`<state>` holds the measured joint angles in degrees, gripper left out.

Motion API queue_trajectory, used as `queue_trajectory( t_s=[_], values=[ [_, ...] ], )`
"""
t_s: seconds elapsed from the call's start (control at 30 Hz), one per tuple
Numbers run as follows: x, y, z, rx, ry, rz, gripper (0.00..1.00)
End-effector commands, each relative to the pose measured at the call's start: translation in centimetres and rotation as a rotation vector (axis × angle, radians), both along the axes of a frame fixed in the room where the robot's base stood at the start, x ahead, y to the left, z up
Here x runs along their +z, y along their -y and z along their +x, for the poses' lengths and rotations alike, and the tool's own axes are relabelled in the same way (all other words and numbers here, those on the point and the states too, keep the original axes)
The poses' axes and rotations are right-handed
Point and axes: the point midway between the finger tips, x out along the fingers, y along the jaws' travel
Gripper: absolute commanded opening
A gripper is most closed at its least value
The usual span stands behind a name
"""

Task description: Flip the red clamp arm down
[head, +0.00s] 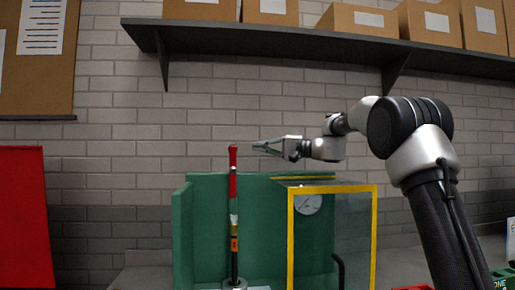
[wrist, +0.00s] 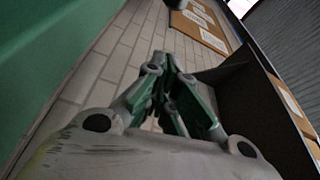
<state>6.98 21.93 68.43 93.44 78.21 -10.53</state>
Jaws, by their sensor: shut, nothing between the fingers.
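The red clamp arm (head: 233,168) stands upright in the head view, at the left part of the green fixture (head: 258,210). Its red upper part ends in a knob, and a dark rod with colored bands runs down to a pale base. My gripper (head: 256,146) is just right of the top of the clamp arm, pointing left, with a small gap in the picture. Depth between them is hard to judge. In the wrist view my gripper's fingers (wrist: 172,75) are closed together with nothing between them. The clamp arm does not show there.
A yellow-framed clear guard (head: 292,240) with a gauge (head: 308,204) behind it stands right of the clamp arm. A dark shelf (head: 300,38) with cardboard boxes runs along the brick wall above. A red panel (head: 22,215) stands at the left.

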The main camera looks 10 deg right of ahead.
Motion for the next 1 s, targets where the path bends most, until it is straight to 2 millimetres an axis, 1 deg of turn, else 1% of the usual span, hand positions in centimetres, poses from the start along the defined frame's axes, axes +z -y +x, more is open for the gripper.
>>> queue_trajectory(
  t_s=[0.03, 0.2, 0.37, 0.4, 0.43, 0.6, 0.77, 1.0],
  values=[
    [0.0, -1.1, 0.2, 0.005, 0.0, 0.0, 0.0],
    [0.2, -4.6, 1.5, 0.005, 0.0, 0.0, 0.0],
    [0.4, -7.7, 2.5, 0.004, 0.0, 0.0, 0.0],
    [0.4, -7.3, 1.5, 0.001, 0.0, 0.0, 0.0],
    [0.3, -7.3, 1.0, 0.0, -0.001, 0.0, 0.0],
    [-0.1, -7.2, -0.9, 0.0, -0.001, 0.0, 0.0],
    [-0.3, -7.2, -1.5, 0.0, 0.0, 0.0, 0.0],
    [-0.3, -7.2, -1.5, 0.0, 0.0, 0.0, 0.0]
  ],
)
